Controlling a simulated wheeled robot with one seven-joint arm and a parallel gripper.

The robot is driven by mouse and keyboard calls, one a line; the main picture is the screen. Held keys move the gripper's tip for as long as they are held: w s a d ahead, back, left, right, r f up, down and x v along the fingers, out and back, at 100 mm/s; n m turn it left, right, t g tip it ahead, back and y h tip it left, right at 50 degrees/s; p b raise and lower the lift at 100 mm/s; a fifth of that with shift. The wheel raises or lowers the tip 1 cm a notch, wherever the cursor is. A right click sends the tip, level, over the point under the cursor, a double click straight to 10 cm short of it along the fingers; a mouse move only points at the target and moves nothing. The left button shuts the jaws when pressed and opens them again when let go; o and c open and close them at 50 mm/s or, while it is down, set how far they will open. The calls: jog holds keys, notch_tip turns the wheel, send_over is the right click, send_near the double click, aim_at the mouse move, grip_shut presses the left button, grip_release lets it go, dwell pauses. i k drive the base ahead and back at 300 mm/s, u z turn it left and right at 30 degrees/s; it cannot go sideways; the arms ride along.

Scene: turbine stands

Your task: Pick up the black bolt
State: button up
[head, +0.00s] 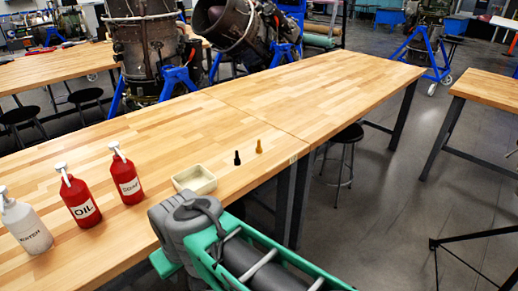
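The black bolt (237,158) stands upright on the light wooden table (290,118), close to the table's front edge. It is small and dark and nothing touches it. My gripper is not visible in the head view, so its position and opening cannot be seen.
A brass-coloured bolt (259,147) stands just right of the black one. A cream tray (207,179) sits to its left. Two red bottles (82,202) (127,178) and a white bottle (27,228) stand further left. The table behind the bolts is clear. A stool (347,135) is at the right.

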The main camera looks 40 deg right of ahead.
aim_at(237, 161)
jog(key=u, duration=3.75)
jog(key=k, duration=1.5)
jog(key=z, duration=1.75)
jog(key=i, duration=0.5)
